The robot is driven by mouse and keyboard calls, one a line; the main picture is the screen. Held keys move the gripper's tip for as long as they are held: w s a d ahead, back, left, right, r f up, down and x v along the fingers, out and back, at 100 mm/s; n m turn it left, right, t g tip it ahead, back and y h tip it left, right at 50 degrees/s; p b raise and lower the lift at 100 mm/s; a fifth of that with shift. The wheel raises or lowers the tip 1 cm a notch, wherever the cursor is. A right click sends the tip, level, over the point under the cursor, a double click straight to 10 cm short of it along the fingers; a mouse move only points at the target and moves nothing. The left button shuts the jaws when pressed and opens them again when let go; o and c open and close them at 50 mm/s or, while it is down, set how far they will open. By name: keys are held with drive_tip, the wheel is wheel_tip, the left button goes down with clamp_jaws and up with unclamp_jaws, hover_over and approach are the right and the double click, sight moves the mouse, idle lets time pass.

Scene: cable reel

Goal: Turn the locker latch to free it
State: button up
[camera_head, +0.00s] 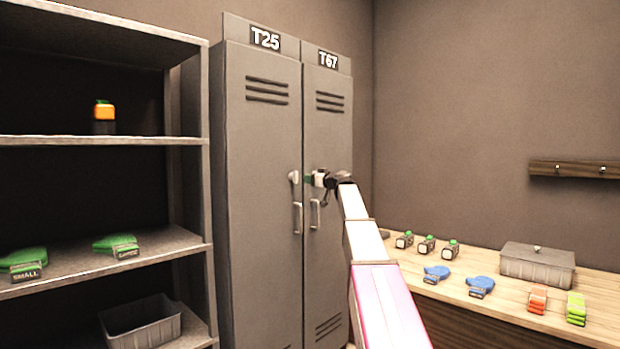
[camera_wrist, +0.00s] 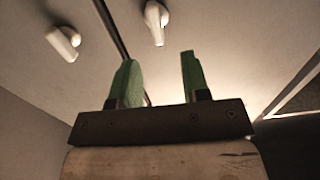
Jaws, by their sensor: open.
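Two tall grey lockers stand side by side, T25 (camera_head: 262,130) and T67 (camera_head: 328,130), both doors closed. A pale latch (camera_head: 294,177) is on T25's right edge, above its handle (camera_head: 297,217). T67's handle (camera_head: 315,215) hangs below my gripper (camera_head: 311,180), which is in front of T67 at latch height and hides much of that spot. In the wrist view, two pale latches show either side of a dark door seam. One latch (camera_wrist: 156,18) lies ahead, between the lines of my open green fingers (camera_wrist: 158,80); the other (camera_wrist: 64,43) is off left. The fingers are empty.
A metal shelf (camera_head: 100,141) at left holds an orange-topped item, green items and a grey bin (camera_head: 141,322). The wooden bench (camera_head: 490,262) at right carries small bottles, blue items, a lidded grey box (camera_head: 537,265), and orange and green blocks. A hook rail (camera_head: 575,170) is on the wall.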

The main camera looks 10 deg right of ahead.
sight(297, 176)
drive_tip(key=x, duration=1)
drive_tip(key=shift+w+d+r, duration=0.15)
drive_tip(key=shift+w+r, duration=0.25)
clamp_jaws()
